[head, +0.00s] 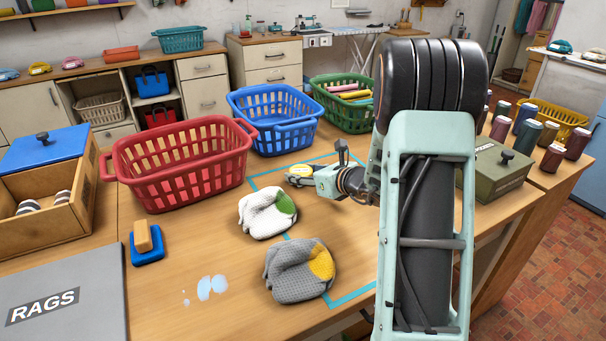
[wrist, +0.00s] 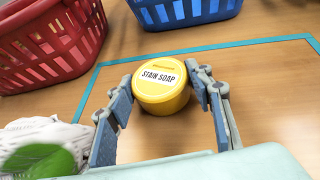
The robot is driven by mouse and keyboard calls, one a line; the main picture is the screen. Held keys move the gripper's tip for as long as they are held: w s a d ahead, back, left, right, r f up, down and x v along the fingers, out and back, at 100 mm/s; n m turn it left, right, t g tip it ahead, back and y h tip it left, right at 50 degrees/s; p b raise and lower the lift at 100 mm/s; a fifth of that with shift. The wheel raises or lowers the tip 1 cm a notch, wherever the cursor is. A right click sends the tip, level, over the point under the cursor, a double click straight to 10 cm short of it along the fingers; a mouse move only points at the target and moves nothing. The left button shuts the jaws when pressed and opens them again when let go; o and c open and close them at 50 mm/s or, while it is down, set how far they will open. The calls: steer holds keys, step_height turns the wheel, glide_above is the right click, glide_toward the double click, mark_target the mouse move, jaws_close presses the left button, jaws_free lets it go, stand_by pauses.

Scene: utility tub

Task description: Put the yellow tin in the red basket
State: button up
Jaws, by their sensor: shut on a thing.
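The yellow tin (wrist: 163,93), labelled "STAIN SOAP", is between the two fingers of my gripper (wrist: 160,92) in the wrist view, with the fingers touching its sides. In the head view my gripper (head: 301,177) is low over the table inside the teal outline, and the tin (head: 300,169) shows only partly at the fingertips. I cannot tell whether the tin rests on the table or is slightly lifted. The red basket (head: 186,185) stands to the left of my gripper; it also shows at the upper left of the wrist view (wrist: 45,48). It looks empty.
A blue basket (head: 273,128) stands behind my gripper, and a green basket (head: 345,115) holds rolled cloths. A white-green cloth (head: 262,214) and a grey-yellow cloth (head: 300,271) lie in front. A sponge on a blue dish (head: 148,256) and a wet patch (head: 210,287) are front left.

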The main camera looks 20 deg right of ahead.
steer(key=shift+f, duration=0.2)
steer(key=o, duration=1.2)
steer(key=shift+r, duration=0.1)
